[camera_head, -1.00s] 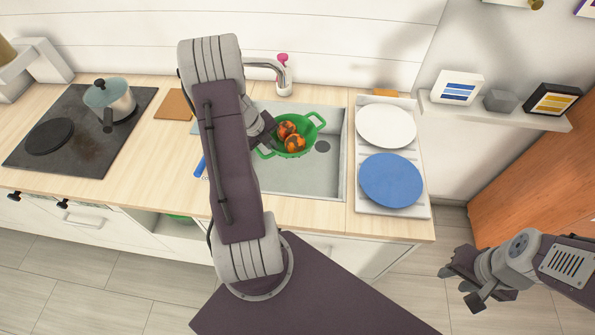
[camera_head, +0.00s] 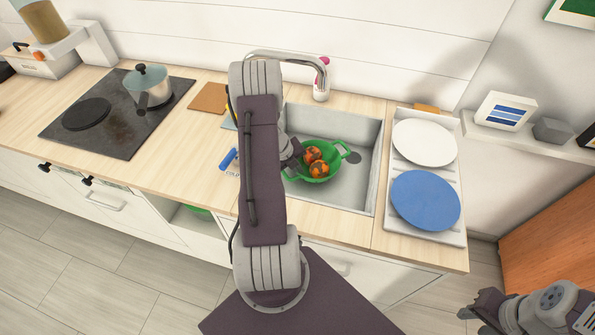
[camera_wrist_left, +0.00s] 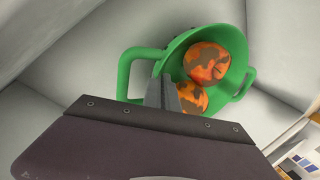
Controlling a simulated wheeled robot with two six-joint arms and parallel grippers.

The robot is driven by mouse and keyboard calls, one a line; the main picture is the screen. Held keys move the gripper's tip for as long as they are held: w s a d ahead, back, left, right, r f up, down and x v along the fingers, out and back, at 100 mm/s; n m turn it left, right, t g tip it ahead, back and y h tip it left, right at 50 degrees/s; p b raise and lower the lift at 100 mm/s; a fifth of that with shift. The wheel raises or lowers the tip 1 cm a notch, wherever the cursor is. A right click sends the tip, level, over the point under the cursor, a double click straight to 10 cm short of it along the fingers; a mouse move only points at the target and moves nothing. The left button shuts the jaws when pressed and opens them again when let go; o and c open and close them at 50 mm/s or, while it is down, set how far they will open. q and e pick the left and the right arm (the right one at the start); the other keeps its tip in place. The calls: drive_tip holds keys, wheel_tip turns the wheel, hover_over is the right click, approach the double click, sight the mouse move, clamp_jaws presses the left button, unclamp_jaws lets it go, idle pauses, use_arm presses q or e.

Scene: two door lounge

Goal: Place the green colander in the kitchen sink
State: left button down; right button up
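The green colander (camera_head: 328,170) holds round orange-and-brown patterned fruit (camera_head: 318,168) and shows inside the sink's outline (camera_head: 352,196) in the head view. I cannot tell whether it touches the sink floor. My left gripper (camera_head: 294,153) is at the colander's left edge. In the left wrist view its fingers (camera_wrist_left: 168,95) are close together on the rim of the colander (camera_wrist_left: 183,47), beside a loop handle, with two fruits (camera_wrist_left: 206,62) inside. My left arm hides part of the sink's left side. My right gripper (camera_head: 478,307) is open and empty, low at the right, away from the counter.
A pot (camera_head: 148,88) stands on the cooktop (camera_head: 115,125) at left.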

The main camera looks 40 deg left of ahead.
use_arm(q)
drive_tip(key=shift+a, duration=0.1)
drive_tip(key=c, duration=2.1)
unclamp_jaws()
drive_tip(key=shift+f, duration=0.15)
drive_tip(key=o, duration=0.4)
drive_tip(key=shift+r, duration=0.3)
drive_tip(key=p+v, duration=0.4)
drive_tip(key=v, duration=0.8)
